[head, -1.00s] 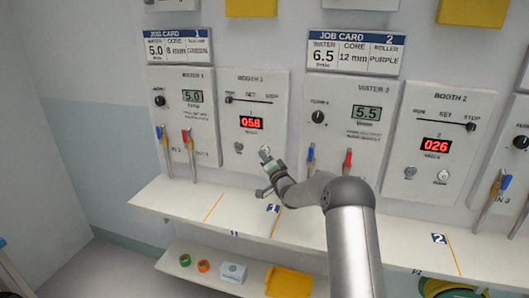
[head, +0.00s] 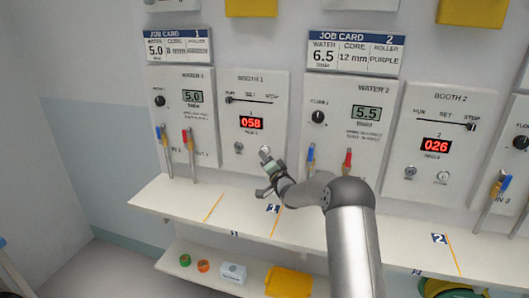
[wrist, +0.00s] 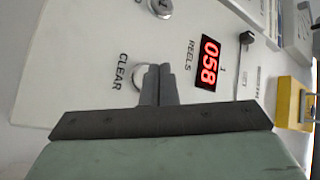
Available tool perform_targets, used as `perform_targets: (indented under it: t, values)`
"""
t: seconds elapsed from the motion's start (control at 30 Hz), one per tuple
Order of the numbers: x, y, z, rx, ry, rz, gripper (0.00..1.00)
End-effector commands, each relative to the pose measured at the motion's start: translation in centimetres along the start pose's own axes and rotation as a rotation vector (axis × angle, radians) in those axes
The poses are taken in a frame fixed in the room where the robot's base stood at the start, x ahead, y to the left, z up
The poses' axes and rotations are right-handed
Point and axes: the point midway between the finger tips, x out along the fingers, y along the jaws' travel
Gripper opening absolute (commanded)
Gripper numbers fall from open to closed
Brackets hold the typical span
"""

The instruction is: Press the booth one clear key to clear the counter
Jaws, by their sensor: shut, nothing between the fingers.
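The booth 1 panel (head: 270,85) is an upright off-white plate on the wall. Its red counter (head: 251,122) reads 058, and the same counter shows in the wrist view (wrist: 206,63). The round silver clear key (wrist: 137,77) sits beside the word CLEAR in the wrist view, its edge partly covered by my finger. My gripper (wrist: 158,68) is shut and empty, its fingertips just right of the key in that view. Whether they touch the panel or key cannot be told. In the head view my gripper (head: 267,163) is at the panel's lower right.
A second round control (head: 238,147) and a slider (head: 250,100) are on the same panel. The water 1 panel (head: 203,105) with hose handles is left, the water 2 panel (head: 340,95) right. A white shelf (head: 185,204) runs below.

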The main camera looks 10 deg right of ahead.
Motion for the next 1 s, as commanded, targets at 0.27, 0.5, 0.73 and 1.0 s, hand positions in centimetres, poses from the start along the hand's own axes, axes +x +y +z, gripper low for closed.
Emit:
perform_targets:
  t: [0.27, 0.5, 0.73, 1.0]
  values:
    - [0.0, 0.0, 0.0, 0.0, 0.0, 0.0, 0.0]
    - [0.12, 0.26, -0.04, 0.0, 0.0, 0.0, 0.0]
    - [0.55, 0.53, -0.39, 0.0, 0.001, 0.0, 0.0]
    - [0.6, 0.43, -0.44, 0.0, 0.0, 0.0, 0.0]
